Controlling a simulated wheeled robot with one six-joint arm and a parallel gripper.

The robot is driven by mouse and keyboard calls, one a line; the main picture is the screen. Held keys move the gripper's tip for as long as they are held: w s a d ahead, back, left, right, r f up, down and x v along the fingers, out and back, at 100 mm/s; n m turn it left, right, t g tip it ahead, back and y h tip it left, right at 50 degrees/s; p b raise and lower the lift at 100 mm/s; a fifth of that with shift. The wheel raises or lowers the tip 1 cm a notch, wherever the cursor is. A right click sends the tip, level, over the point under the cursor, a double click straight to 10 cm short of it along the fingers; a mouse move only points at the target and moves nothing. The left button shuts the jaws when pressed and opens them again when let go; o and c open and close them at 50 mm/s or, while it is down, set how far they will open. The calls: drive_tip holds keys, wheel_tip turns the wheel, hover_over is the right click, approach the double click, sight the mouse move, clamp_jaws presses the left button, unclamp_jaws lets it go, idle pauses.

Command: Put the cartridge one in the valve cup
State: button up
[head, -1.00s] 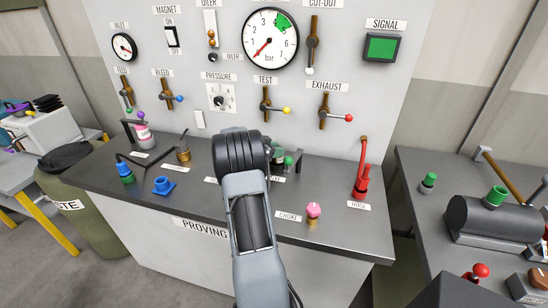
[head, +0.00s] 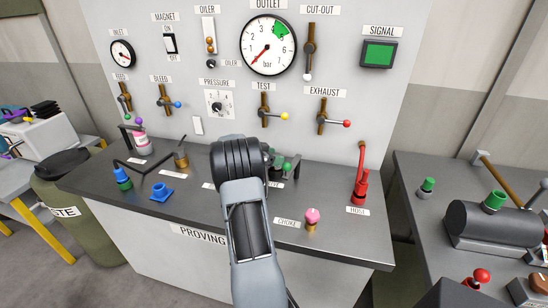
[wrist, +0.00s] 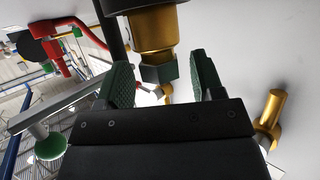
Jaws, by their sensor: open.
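My gripper (wrist: 160,66) is open in the wrist view, its two green ribbed fingers apart. A brass cylinder with a hex-shaped end (wrist: 155,42) shows just beyond and between them; I cannot tell whether they touch it. In the head view my arm hides the gripper and the middle of the bench. A label ending in "LVE" (head: 275,184) and a green-knobbed fitting (head: 287,167) show beside my wrist, so the valve cup itself is mostly hidden or not identifiable. I cannot tell which part is cartridge one.
On the dark bench (head: 120,205) stand a blue-topped part (head: 122,178), a blue cup (head: 161,191), a pink-topped brass choke (head: 312,218) and a red hose fitting (head: 361,185). The upright gauge panel (head: 205,130) closes off the back. Another bench (head: 415,215) is at right.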

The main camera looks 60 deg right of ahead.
drive_tip(key=w+a+r+n+t+h, duration=0.2)
drive_tip(key=w+a+r+n+t, duration=0.4)
drive_tip(key=w+a+r+t, duration=0.9)
drive_tip(key=w+a+r+n+t+y, duration=0.15)
drive_tip(key=a+n+y, duration=0.25)
drive_tip(key=a, duration=0.5)
drive_tip(key=w+a+n+t+y, duration=0.2)
drive_tip(key=a+n+t+y, duration=0.15)
drive_tip(key=a, duration=0.55)
drive_tip(key=s+a+f+n+g+y, duration=0.1)
drive_tip(key=s+a+f+n+y, duration=0.15)
drive_tip(key=a, duration=0.35)
drive_tip(key=s+a+f+n+g+y, duration=0.1)
drive_tip(key=s+a+n+y, duration=0.25)
drive_tip(key=a, duration=0.25)
drive_tip(key=s+a+f+n+g, duration=0.2)
drive_tip(key=s+f+g, duration=0.2)
drive_tip(key=s, duration=0.5)
drive_tip(key=s+a+f+n+g, duration=0.2)
drive_tip(key=s+a+f+g, duration=0.1)
drive_tip(key=s, duration=0.6)
drive_tip(key=shift+f+g+y+b, duration=0.35)
drive_tip(key=shift+f+g, duration=0.15)
drive_tip(key=shift+f, duration=0.1)
